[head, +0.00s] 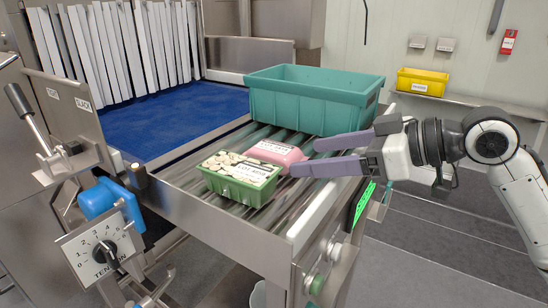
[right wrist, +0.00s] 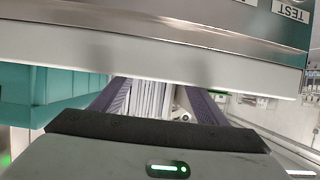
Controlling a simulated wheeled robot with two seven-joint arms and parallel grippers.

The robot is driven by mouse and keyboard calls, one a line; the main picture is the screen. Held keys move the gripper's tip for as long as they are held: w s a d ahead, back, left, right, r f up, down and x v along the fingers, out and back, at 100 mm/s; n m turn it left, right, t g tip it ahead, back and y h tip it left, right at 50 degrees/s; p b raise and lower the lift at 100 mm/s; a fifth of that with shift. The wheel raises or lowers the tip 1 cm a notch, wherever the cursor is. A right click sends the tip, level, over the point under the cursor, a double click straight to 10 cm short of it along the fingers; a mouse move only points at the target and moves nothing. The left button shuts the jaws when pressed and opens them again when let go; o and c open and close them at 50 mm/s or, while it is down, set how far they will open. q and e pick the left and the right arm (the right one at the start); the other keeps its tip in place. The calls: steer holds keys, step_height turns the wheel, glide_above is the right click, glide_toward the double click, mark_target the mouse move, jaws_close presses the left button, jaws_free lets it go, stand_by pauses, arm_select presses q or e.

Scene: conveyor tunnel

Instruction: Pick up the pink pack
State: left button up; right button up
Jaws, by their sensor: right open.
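The pink pack (head: 278,153) lies on the roller conveyor in the head view, behind a green tray of pale pieces (head: 240,178) and in front of the teal crate. My right gripper (head: 304,158) reaches in from the right, its two purple fingers spread and empty. Its fingertips are close to the pack's right side; I cannot tell whether they touch it. In the right wrist view the open fingers (right wrist: 155,92) show, but the pack does not. My left gripper is not clearly visible.
The teal crate (head: 308,103) stands at the back of the rollers, close to my right fingers. A metal side rail (head: 315,212) edges the conveyor. White strips (head: 125,50) hang over a blue belt (head: 185,115) at left. A yellow bin (head: 422,82) sits at the wall.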

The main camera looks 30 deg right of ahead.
mark_target(295, 157)
steer(key=x, duration=0.4)
steer(key=shift+w+a, duration=0.15)
steer(key=shift+w, duration=0.05)
steer(key=shift+w+a+f, duration=0.2)
steer(key=shift+w+f, duration=0.05)
steer(key=shift+w, duration=0.15)
steer(key=c, duration=1.3)
arm_select(q)
steer(key=shift+w, duration=0.1)
steer(key=shift+r, duration=0.1)
arm_select(e)
steer(key=shift+r, duration=0.15)
step_height(295, 157, up, 9)
steer(key=shift+r+p, duration=0.15)
steer(key=shift+p, duration=0.95)
arm_select(q)
steer(key=shift+s+a+r, duration=0.25)
steer(key=shift+a+r, duration=0.15)
arm_select(e)
steer(key=shift+r, duration=0.25)
